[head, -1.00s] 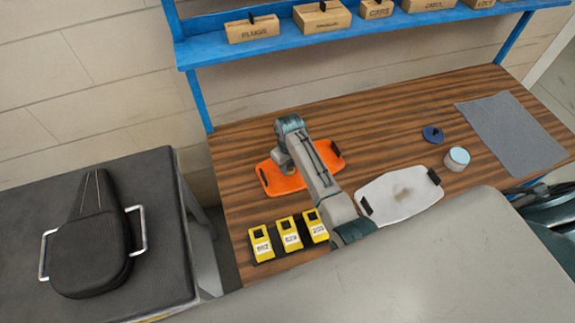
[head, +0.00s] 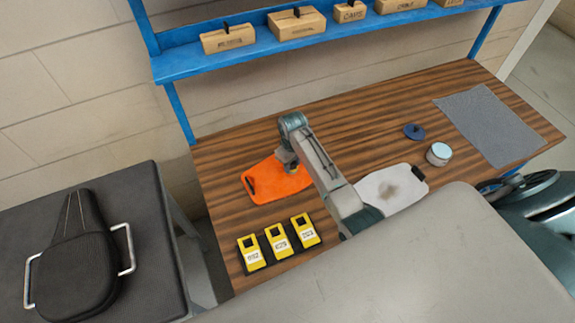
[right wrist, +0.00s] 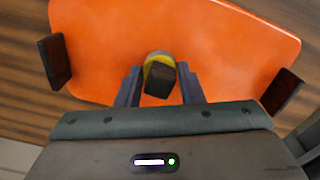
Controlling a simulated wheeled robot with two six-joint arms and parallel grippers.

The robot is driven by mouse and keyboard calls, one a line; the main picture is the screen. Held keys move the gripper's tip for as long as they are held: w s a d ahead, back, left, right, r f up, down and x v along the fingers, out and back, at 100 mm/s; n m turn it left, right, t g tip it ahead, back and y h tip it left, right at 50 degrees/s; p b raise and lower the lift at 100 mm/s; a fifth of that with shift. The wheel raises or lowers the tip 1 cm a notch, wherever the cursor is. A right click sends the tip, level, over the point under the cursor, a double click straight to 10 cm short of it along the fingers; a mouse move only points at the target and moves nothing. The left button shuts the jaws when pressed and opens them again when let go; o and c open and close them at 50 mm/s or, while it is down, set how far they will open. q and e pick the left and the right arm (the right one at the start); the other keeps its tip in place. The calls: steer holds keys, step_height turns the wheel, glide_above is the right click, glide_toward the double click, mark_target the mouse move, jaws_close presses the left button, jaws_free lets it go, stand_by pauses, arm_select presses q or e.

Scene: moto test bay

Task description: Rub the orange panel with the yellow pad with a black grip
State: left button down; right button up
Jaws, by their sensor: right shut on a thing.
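The orange panel (head: 268,180) lies on the wooden bench, left of its middle; black handles sit at its ends. It fills much of the right wrist view (right wrist: 222,45), with both handles showing there. My right gripper (head: 290,166) is over the panel's right part. In the right wrist view its fingers (right wrist: 158,88) are shut on the black grip of the yellow pad (right wrist: 157,58). The pad is over the panel's surface; whether it touches cannot be told for sure. In the head view my arm hides the panel's right end. My left gripper is out of view.
A white panel (head: 376,190) with a brown smudge lies right of my arm. Yellow labelled blocks (head: 277,241) stand at the front left. A round tin (head: 439,154), a blue disc (head: 414,131) and a grey cloth (head: 487,125) are to the right. A blue shelf (head: 240,61) with boxes runs behind.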

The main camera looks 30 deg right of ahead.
steer(key=shift+r, duration=0.1)
steer(key=shift+r, duration=2.95)
steer(key=shift+r, duration=0.15)
steer(key=shift+r, duration=1.35)
steer(key=shift+f, duration=0.1)
